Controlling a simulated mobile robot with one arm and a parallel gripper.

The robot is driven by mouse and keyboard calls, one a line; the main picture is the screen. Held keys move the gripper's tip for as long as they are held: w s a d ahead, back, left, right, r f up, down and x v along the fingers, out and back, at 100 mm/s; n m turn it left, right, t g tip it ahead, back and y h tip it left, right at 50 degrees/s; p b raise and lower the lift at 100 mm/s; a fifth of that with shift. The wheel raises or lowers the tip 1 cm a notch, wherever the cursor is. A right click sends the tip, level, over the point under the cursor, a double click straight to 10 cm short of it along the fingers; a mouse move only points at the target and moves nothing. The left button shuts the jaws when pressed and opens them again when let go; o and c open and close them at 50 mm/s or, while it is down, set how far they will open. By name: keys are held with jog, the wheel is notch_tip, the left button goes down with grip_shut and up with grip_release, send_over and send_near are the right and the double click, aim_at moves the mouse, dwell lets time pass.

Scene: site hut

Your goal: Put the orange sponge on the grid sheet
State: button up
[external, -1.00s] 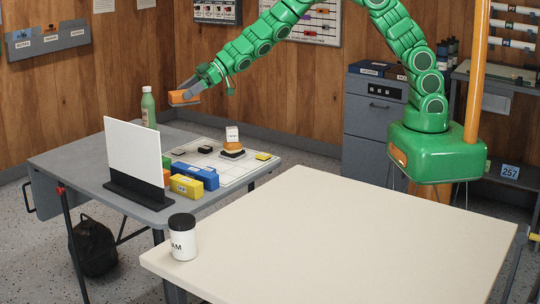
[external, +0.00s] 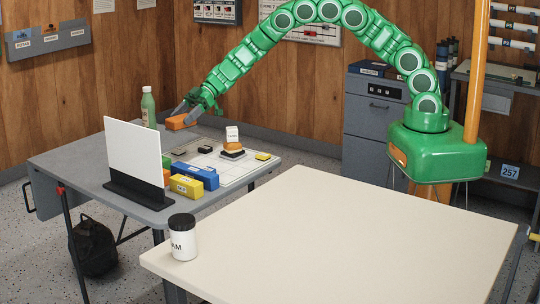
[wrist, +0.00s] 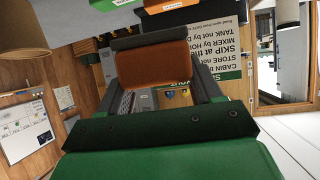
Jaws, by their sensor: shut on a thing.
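My gripper (external: 186,112) is shut on the orange sponge (external: 178,122). It holds the sponge above the back of the grey table, just right of the green bottle. The sponge also shows in the wrist view (wrist: 155,65), between the fingers. The white grid sheet (external: 233,178) lies on the grey table, below and to the right of the held sponge. Its front left part is hidden behind the blocks.
On the sheet are a small stack with a white card (external: 232,143), a dark block (external: 204,149) and a yellow block (external: 263,156). Blue (external: 195,174) and yellow (external: 186,187) blocks, a white panel (external: 133,150) and a green bottle (external: 148,108) stand nearby. The cream table (external: 350,240) is mostly clear.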

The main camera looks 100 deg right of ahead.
jog(key=shift+n+g+y, duration=0.5)
jog(key=shift+n, duration=0.2)
jog(key=shift+s+d+f, duration=0.3)
jog(key=shift+f, duration=1.75)
jog(key=shift+s+d+f, duration=0.25)
jog(key=shift+f, duration=1.8)
jog(key=shift+s+d+f, duration=0.3)
jog(key=shift+f, duration=1.75)
jog(key=shift+f, duration=0.55)
jog(key=o, duration=1.2)
